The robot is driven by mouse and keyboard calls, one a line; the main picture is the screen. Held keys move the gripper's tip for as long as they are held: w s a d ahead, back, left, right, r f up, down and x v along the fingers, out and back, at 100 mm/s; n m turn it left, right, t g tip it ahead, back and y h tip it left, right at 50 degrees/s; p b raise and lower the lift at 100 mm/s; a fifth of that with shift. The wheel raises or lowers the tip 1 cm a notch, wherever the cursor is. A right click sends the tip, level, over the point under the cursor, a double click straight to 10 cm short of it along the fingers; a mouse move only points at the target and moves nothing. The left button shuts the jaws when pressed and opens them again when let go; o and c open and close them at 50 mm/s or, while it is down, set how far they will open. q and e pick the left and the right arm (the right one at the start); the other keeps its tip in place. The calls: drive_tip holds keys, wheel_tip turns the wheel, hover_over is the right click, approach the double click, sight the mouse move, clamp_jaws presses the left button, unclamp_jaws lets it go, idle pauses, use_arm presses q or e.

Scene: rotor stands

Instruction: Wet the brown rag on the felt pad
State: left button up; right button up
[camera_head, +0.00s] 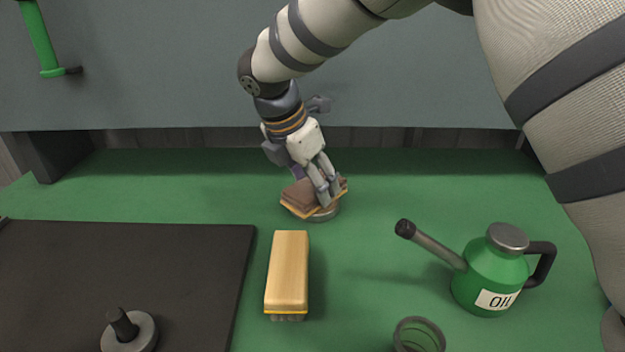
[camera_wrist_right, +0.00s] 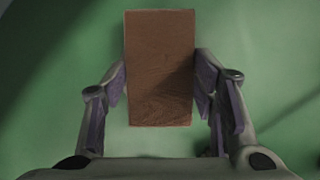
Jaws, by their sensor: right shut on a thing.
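The brown rag (camera_head: 301,193) is a flat rectangular block with a yellow-orange edge, at the back middle of the green bench. My right gripper (camera_head: 325,187) is shut on it; in the right wrist view the rag (camera_wrist_right: 160,68) sits between the two fingers (camera_wrist_right: 161,92). A round grey thing (camera_head: 325,214) shows under the rag's front edge, mostly hidden. It may be the felt pad's holder; I cannot make out the pad, nor whether the rag touches what is below. My left gripper is out of view.
A wood-backed brush (camera_head: 287,270) lies in front of the rag. A green oil can (camera_head: 492,270) stands at right, its spout pointing left. A greenish cup (camera_head: 418,336) is at the front edge. A dark mat (camera_head: 120,270) with a grey rotor stand (camera_head: 130,334) fills the left.

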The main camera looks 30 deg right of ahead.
sight(312, 186)
drive_tip(key=shift+f, duration=0.1)
idle(0.4)
drive_tip(key=shift+r, duration=3.6)
drive_tip(key=shift+f, duration=0.1)
